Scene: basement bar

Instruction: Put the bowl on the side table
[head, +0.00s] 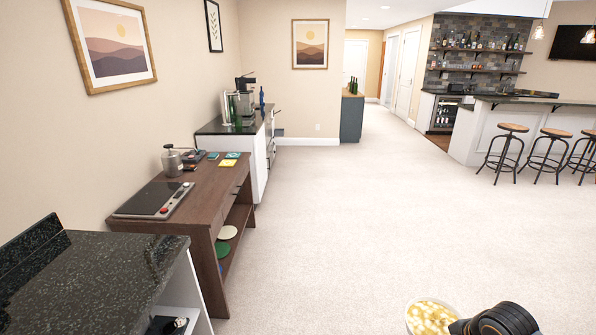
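A bowl (411,321) with a pale rim, full of yellow and whitish pieces, shows at the bottom edge, right of centre; its lower part is cut off. A black part of my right arm, with the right gripper (460,327) at its left end, is against or just in front of the bowl's right side. The fingers are not clear, so I cannot tell whether they grip the rim. My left gripper is out of view. A brown wooden table (190,204) with a lower shelf stands along the left wall; it may be the side table.
On the brown table are a black hot plate (150,199), a metal grinder (172,160) and coloured cards (228,162). A dark stone counter (95,275) is at near left. Bar stools (549,150) stand at right. The carpet (350,215) between is clear.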

